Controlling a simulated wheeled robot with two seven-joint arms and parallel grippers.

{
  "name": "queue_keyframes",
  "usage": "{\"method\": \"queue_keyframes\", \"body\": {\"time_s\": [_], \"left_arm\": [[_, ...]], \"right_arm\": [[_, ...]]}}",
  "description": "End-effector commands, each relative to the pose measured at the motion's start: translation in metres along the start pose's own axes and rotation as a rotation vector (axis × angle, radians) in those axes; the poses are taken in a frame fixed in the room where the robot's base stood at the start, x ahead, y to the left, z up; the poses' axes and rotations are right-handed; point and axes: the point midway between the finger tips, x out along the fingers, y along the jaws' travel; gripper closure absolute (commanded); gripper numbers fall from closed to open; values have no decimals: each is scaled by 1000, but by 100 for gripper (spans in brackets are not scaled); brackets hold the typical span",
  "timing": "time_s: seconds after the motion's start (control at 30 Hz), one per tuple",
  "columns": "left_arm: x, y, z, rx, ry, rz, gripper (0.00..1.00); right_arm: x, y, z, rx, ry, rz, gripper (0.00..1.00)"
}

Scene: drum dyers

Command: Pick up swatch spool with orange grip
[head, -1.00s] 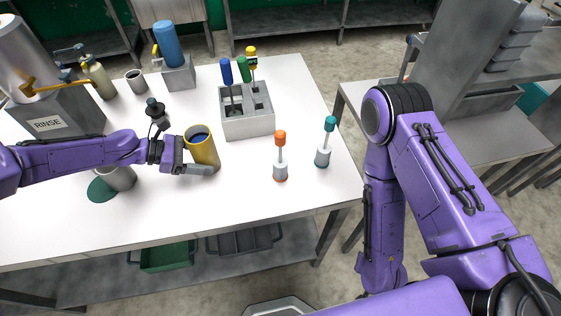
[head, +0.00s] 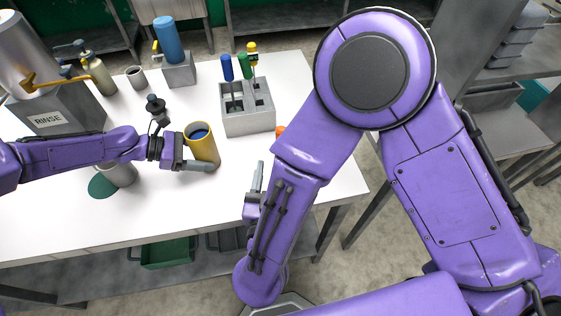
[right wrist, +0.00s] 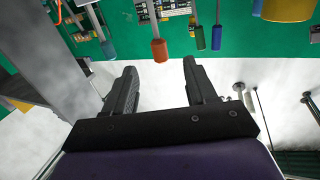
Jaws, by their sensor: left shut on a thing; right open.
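The orange grip of the swatch spool (head: 280,130) just shows beside my right arm in the head view; the arm hides the rest. In the right wrist view the orange grip (right wrist: 159,50) appears upside down, just beyond and between the fingertips, apart from them. My right gripper (right wrist: 160,70) is open and empty; in the head view it shows partly (head: 257,182) over the table's front part. My left gripper (head: 205,166) is shut on the yellow cup (head: 203,150), which holds blue liquid and stands upright on or close above the table.
A grey rack (head: 248,121) holds spools with blue (head: 227,68), green (head: 242,66) and yellow grips (head: 252,47). A teal grip (right wrist: 108,49) shows left of the orange one in the right wrist view. A grey cup (head: 122,174) stands behind my left arm. The table's front middle is clear.

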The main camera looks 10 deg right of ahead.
Motion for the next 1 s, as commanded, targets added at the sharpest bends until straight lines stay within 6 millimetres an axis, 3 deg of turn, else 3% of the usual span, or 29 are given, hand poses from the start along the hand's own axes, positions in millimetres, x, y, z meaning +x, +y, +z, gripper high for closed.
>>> {"method": "queue_keyframes", "body": {"time_s": [0.07, 0.33, 0.7, 0.97, 1.0], "left_arm": [[0, 0, 0, 1, -1, 0, 52], [0, 0, 1, 1, -1, 0, 52], [0, 0, 1, 1, -1, 0, 52], [0, 0, 0, 0, -1, 0, 52], [0, 0, 0, 1, -1, 0, 52]], "right_arm": [[5, -6, -6, -4, 9, -11, 44], [58, -6, -6, -6, 7, -10, 44], [112, 1, -8, -7, 6, -10, 44], [118, 1, -8, -10, 8, -14, 44], [118, 1, -8, -10, 8, -14, 50]]}}
